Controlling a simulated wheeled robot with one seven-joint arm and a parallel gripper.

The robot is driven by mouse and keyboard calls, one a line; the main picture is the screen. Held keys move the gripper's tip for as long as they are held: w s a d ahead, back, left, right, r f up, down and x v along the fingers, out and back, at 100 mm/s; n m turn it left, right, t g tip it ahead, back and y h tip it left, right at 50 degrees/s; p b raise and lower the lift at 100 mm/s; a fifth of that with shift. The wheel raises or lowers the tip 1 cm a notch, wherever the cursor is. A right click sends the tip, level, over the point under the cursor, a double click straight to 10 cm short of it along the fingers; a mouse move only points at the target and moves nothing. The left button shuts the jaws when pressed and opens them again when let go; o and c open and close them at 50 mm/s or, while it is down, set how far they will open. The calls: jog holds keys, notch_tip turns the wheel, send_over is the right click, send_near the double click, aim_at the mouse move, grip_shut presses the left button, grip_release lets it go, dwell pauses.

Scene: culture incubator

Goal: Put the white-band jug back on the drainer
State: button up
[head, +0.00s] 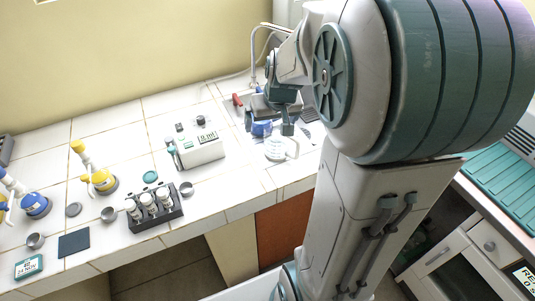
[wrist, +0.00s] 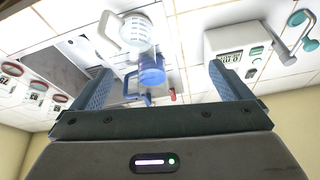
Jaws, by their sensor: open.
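The white-band jug (head: 275,149) is clear with a white handle and stands on the white tiled counter in front of the sink. It also shows at the top of the wrist view (wrist: 138,34). A blue-band jug (head: 262,128) stands just behind it; in the wrist view this jug (wrist: 152,68) appears between my fingers. My gripper (head: 268,119) is open above the sink side of the counter, its fingers around or over the blue-band jug; I cannot tell which. Nothing is held. A teal ribbed surface (head: 497,152) at far right may be the drainer; I cannot tell.
The sink (head: 307,108) and tap (head: 254,66) are behind the jugs. A white instrument (head: 200,150) stands left of them, with a dark vial rack (head: 155,212) further forward. A red-handled item (head: 237,100) lies near the sink. My arm hides the counter's right part.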

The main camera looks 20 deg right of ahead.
jog(key=s+a+r, duration=0.2)
jog(key=s+a, duration=0.2)
jog(key=s, duration=0.4)
jog(key=s+a+r+n, duration=0.1)
jog(key=s+a+r, duration=0.1)
jog(key=s+a, duration=0.3)
jog(key=s, duration=0.3)
jog(key=shift+s+r+n+g, duration=0.25)
jog(key=shift+s+n+g, duration=0.05)
jog(key=shift+g, duration=0.1)
